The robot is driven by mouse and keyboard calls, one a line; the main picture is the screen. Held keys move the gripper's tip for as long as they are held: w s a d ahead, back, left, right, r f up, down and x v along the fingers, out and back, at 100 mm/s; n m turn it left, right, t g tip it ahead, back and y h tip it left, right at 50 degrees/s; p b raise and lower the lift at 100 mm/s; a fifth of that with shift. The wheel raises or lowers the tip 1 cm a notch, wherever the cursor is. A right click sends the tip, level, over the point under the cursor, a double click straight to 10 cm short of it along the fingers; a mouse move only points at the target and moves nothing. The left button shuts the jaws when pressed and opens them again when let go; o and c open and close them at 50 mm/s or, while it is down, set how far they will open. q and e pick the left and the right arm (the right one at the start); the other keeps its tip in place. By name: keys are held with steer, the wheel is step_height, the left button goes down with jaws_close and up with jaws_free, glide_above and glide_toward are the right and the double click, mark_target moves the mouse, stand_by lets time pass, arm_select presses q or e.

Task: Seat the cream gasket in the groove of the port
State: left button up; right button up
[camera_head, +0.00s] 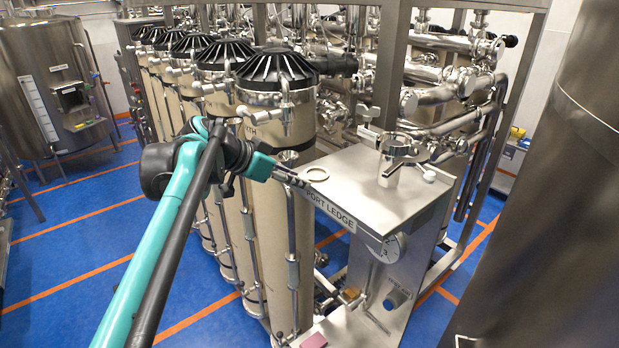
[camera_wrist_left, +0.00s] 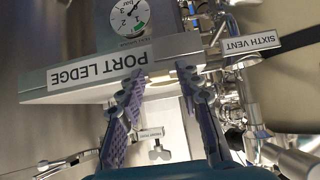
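The cream gasket (camera_head: 315,174) is a flat ring lying on the near left corner of the steel ledge labelled PORT LEDGE (camera_head: 400,205). The port (camera_head: 395,146) is a round steel fitting with a clamp, standing at the ledge's far side; its groove cannot be made out. My left gripper (camera_head: 299,181) is at the ledge's left edge, beside the gasket. In the left wrist view my left gripper (camera_wrist_left: 164,78) has its two fingers apart, pointing at the ledge edge, with a thin pale edge between the tips. My right gripper is in neither view.
A pressure gauge (camera_head: 390,247) is on the front face. Tall cream filter columns (camera_head: 275,110) stand close behind my left gripper. Steel pipes (camera_head: 450,100) crowd behind the ledge. The ledge's middle is clear.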

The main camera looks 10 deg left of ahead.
arm_select(q)
jaws_close()
steer(key=shift+r, duration=0.1)
step_height(320, 180, up, 6)
steer(key=p, duration=0.4)
steer(key=shift+p, duration=0.35)
stand_by(0.4)
steer(key=d+r+p, duration=0.4)
steer(key=d+r, duration=0.8)
steer(key=d, duration=0.5)
steer(key=shift+w+f+b, duration=0.2)
steer(key=shift+f+b, duration=0.75)
steer(key=shift+f, duration=0.45)
steer(key=shift+w+f+b, duration=0.2)
steer(key=shift+f+b, duration=0.7)
steer(key=shift+f, duration=0.5)
